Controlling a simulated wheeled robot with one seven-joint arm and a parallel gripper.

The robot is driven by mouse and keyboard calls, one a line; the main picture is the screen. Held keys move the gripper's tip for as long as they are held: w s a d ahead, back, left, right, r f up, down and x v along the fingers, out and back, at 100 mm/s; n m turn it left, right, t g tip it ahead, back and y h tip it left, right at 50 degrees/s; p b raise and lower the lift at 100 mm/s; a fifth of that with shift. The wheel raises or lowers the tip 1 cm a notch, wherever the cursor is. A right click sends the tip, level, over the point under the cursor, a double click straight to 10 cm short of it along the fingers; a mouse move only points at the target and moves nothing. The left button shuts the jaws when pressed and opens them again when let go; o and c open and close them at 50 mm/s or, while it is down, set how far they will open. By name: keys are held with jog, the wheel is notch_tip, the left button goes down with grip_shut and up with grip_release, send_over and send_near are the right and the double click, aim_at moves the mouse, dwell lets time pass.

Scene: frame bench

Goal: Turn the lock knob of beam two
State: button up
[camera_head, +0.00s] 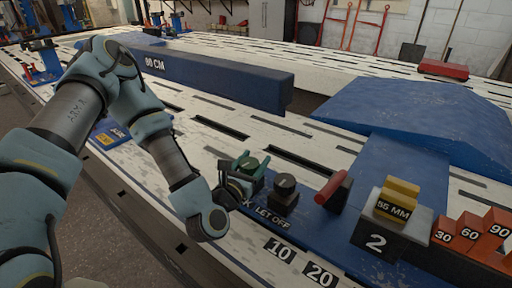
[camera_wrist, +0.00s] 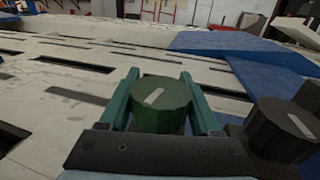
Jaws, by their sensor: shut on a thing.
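The lock knob is a green round knob with a white mark on its top (camera_wrist: 162,105); it also shows in the head view (camera_head: 249,162). My gripper (camera_head: 251,166) is shut on it, with one green finger on each side, as the wrist view (camera_wrist: 160,84) shows. The white mark on the knob lies slanted. The label beside it is mostly hidden by my gripper; only a "K" shows. Beside it to the right stands a dark knob (camera_head: 286,184) labelled "LET OFF", also with a pale mark, and it shows in the wrist view (camera_wrist: 285,128). A "2" plate (camera_head: 376,243) stands to the right.
A red-handled lever (camera_head: 333,187) stands right of the knobs. A blue "90 CM" beam (camera_head: 215,80) lies behind on the slotted white bench (camera_head: 215,143).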

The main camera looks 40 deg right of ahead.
jog(key=shift+w+a+r+n+t+y+p, duration=0.15)
jog(key=shift+n+t+y+p, duration=0.4)
jog(key=shift+p, duration=1.2)
jog(key=shift+w+a+r+n+t+y+p, duration=0.2)
jog(key=shift+n+t+p, duration=0.4)
jog(key=shift+p, duration=1.1)
jog(key=shift+d+f+n+t+y+p, duration=0.1)
jog(key=shift+f+n+t+y+p, duration=0.2)
jog(key=shift+p, duration=0.45)
jog(key=shift+d+n+t+y+p, duration=0.1)
jog(key=shift+t+y+p, duration=0.15)
jog(key=shift+t+p, duration=0.35)
jog(key=o, duration=1.4)
jog(key=shift+c, duration=0.2)
jog(key=shift+a, duration=0.2)
